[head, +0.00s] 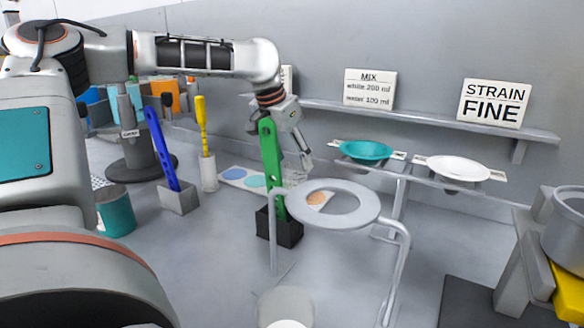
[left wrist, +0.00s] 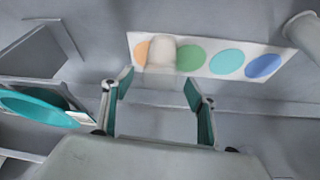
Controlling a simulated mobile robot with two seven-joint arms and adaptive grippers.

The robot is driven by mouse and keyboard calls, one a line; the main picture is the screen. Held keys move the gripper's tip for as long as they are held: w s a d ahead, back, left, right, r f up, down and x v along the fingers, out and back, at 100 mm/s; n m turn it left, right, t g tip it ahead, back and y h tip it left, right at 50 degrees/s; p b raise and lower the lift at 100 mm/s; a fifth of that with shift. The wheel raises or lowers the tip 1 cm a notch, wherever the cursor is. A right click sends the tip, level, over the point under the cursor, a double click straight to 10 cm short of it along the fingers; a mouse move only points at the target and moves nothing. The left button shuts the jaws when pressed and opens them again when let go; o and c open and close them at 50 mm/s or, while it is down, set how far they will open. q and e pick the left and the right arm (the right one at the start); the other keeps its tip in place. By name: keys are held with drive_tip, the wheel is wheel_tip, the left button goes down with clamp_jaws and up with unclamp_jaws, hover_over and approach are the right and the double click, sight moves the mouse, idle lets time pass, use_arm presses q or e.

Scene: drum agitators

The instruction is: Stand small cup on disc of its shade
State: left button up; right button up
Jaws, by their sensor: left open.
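A pale card (left wrist: 140,40) bears a row of discs: orange (left wrist: 141,50), green (left wrist: 189,56), teal (left wrist: 227,62) and blue (left wrist: 263,67). A small pale beige cup (left wrist: 161,55) shows between the orange and green discs and partly covers them; I cannot tell whether it touches the card. My left gripper (left wrist: 158,88) is open, with the cup just beyond its fingertips. In the head view my left gripper (head: 300,150) is behind the green handle, near the card (head: 232,175); the cup is not clear there. My right gripper is not in view.
A grey ring stand (head: 365,205) and a green-handled tool in a black block (head: 287,228) stand close to the gripper. A blue-handled tool (head: 160,145) and a yellow one (head: 202,125) stand left. A teal strainer (head: 366,150) and a white one (head: 457,167) sit right.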

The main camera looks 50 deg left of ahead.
use_arm(q)
drive_tip(key=p+v, duration=0.1)
drive_tip(key=v, duration=0.5)
drive_tip(key=shift+r, duration=0.3)
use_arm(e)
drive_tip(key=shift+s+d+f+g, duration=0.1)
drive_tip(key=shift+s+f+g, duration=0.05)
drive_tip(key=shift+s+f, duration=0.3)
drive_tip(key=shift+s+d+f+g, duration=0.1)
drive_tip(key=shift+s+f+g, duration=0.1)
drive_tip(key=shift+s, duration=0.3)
use_arm(q)
drive_tip(key=shift+s, duration=0.1)
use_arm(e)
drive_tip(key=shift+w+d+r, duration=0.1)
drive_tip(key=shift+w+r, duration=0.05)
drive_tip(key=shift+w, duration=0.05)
